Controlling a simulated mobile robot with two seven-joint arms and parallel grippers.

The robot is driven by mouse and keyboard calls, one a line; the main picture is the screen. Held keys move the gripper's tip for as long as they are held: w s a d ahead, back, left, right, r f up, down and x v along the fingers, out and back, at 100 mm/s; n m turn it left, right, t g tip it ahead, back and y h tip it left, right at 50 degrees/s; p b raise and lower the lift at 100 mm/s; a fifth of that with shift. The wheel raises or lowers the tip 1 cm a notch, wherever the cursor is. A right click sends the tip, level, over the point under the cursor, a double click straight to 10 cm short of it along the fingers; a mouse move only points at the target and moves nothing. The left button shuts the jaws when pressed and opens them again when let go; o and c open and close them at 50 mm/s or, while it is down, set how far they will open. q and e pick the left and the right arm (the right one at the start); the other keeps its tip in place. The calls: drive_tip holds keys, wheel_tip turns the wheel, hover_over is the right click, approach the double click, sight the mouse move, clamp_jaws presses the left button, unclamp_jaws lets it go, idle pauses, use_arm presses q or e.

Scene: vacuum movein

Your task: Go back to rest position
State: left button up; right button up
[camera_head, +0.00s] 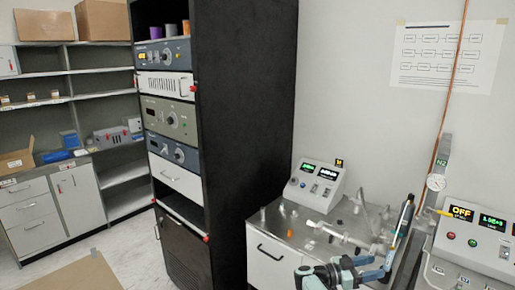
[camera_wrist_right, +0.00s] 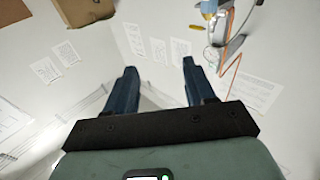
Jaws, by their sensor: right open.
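My right gripper (camera_head: 400,228) is at the lower right of the head view, in front of the metal bench top with the vacuum fittings (camera_head: 345,222). Its fingers point upward. In the right wrist view the two dark blue fingers (camera_wrist_right: 162,85) stand apart with nothing between them, so the gripper is open and empty. My left gripper is in neither view.
A tall black instrument rack (camera_head: 250,130) stands left of the bench. A control box with green displays (camera_head: 316,184) sits at the bench's back. Another controller reading OFF (camera_head: 475,235) and a round gauge (camera_head: 436,182) are close to the right. Shelves (camera_head: 100,80) stand far left.

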wheel_tip(320, 180, down, 18)
drive_tip(key=w+n+t+y, duration=0.2)
drive_tip(key=n+t+y, duration=0.5)
drive_tip(key=n+t, duration=0.2)
drive_tip(key=s+a+f+n+y, duration=0.1)
drive_tip(key=s+a+f+y, duration=0.15)
drive_tip(key=f, duration=0.25)
drive_tip(key=s+a+f+n+g+y, duration=0.1)
drive_tip(key=s+a+f+y, duration=0.1)
drive_tip(key=s+f, duration=0.25)
drive_tip(key=s+a+f+n+y, duration=0.1)
drive_tip(key=s+a+f+y, duration=0.15)
drive_tip(key=f, duration=0.35)
drive_tip(key=s+a+f+g+y, duration=0.2)
drive_tip(key=s+a+f+y, duration=0.15)
drive_tip(key=s, duration=0.45)
drive_tip(key=s+a+f+g+y, duration=0.25)
drive_tip(key=s+a, duration=0.25)
drive_tip(key=s, duration=0.3)
drive_tip(key=s+a+r+g+y, duration=0.1)
drive_tip(key=s+a+g, duration=0.1)
drive_tip(key=s, duration=0.6)
drive_tip(key=s+a+g+y, duration=0.2)
drive_tip(key=s+a+g, duration=0.1)
drive_tip(key=s, duration=0.6)
drive_tip(key=shift+a+r+n, duration=0.35)
drive_tip(key=shift+a+n, duration=0.05)
drive_tip(key=shift+a, duration=0.35)
